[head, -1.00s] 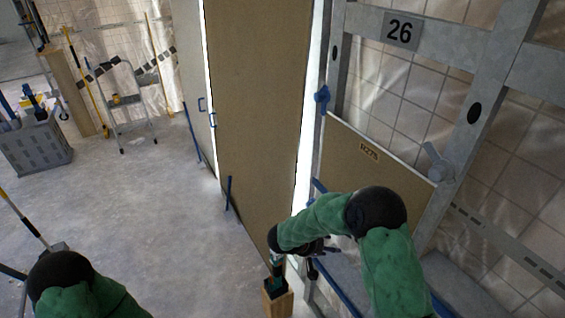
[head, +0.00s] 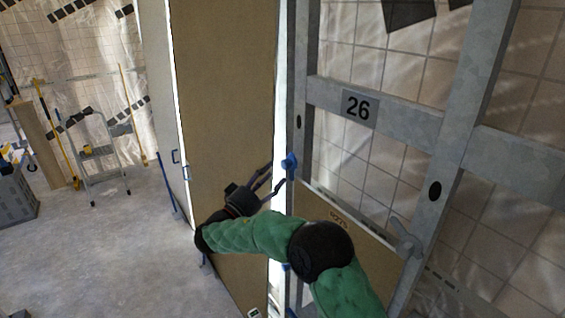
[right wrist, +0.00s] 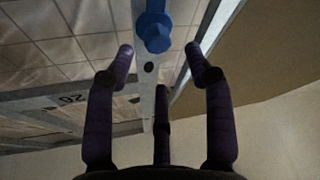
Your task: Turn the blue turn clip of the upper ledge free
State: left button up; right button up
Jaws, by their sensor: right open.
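The blue turn clip (head: 289,163) sits on the grey upright, at the upper left corner of the small tan panel (head: 372,246). My right gripper (head: 275,177) is just left of the clip, its fingers pointing towards it. In the right wrist view the clip (right wrist: 154,30) shows at top centre, ahead of the spread fingers (right wrist: 159,62). The fingers are open and empty, and they appear apart from the clip. My right arm hides part of the panel and the lower upright. My left gripper is out of view.
A grey lever-shaped clip (head: 405,236) is at the panel's right edge.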

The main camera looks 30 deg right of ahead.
aim_at(283, 165)
jog(key=x, duration=0.6)
jog(key=shift+w+d+p, duration=0.1)
jog(key=shift+d+p, duration=0.15)
jog(key=shift+p, duration=0.1)
jog(key=shift+r, duration=0.15)
grip_shut()
